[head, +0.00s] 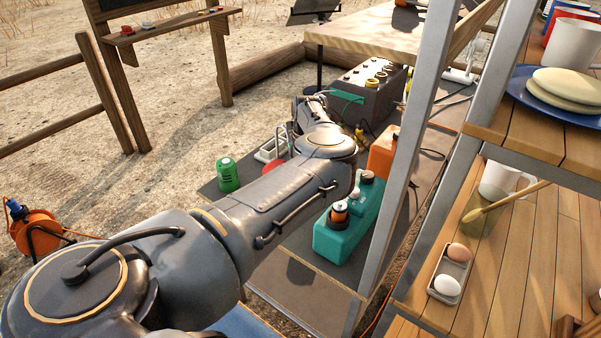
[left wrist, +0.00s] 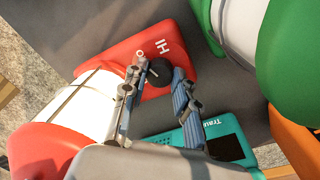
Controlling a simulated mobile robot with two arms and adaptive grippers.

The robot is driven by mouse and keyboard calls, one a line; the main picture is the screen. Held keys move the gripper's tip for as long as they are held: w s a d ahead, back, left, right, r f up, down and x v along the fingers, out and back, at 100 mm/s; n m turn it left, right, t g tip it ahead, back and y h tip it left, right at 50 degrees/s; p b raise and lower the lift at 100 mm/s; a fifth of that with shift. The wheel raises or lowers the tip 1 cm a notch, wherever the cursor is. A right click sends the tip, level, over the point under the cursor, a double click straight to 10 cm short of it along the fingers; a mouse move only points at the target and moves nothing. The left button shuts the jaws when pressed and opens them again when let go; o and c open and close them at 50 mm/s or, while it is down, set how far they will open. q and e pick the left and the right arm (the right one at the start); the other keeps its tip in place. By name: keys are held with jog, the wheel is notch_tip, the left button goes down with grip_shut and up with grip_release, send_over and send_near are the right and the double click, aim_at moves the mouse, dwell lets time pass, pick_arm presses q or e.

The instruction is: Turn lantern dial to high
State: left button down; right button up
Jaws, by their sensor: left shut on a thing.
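The red lantern stands out in the left wrist view, with a red base (left wrist: 108,48), a pale ribbed body (left wrist: 88,98) and a red end at lower left. A dark round dial (left wrist: 159,71) sits on the base beside white HI lettering. My left gripper (left wrist: 155,88) is shut on the dial, one finger on each side. Which way the dial points I cannot tell. In the head view a red part of the lantern (head: 271,168) shows behind my left arm; my left gripper's fingertips cannot be made out there. My right gripper is in neither view.
A green canister (head: 228,175) stands left of the lantern. Teal (head: 335,240) and orange (head: 383,152) cases lie right of my arm. A dark crate (head: 362,92) stands behind. Metal posts and wooden shelves with dishes and eggs crowd the right.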

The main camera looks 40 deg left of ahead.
pick_arm(q)
jog(key=m+p, duration=0.1)
jog(key=m, duration=0.3)
jog(key=shift+r+m, duration=0.1)
jog(key=shift+m, duration=0.2)
jog(key=m+p, duration=0.1)
jog(key=m, duration=0.4)
jog(key=shift+t+p, duration=0.3)
jog(key=shift+p, duration=0.1)
jog(key=shift+m, duration=0.4)
jog(key=c, duration=1)
grip_release()
jog(key=r, duration=0.8)
jog(key=d+r, duration=0.1)
jog(key=r, duration=0.2)
jog(key=shift+s+r, duration=0.1)
jog(key=shift+r, duration=0.3)
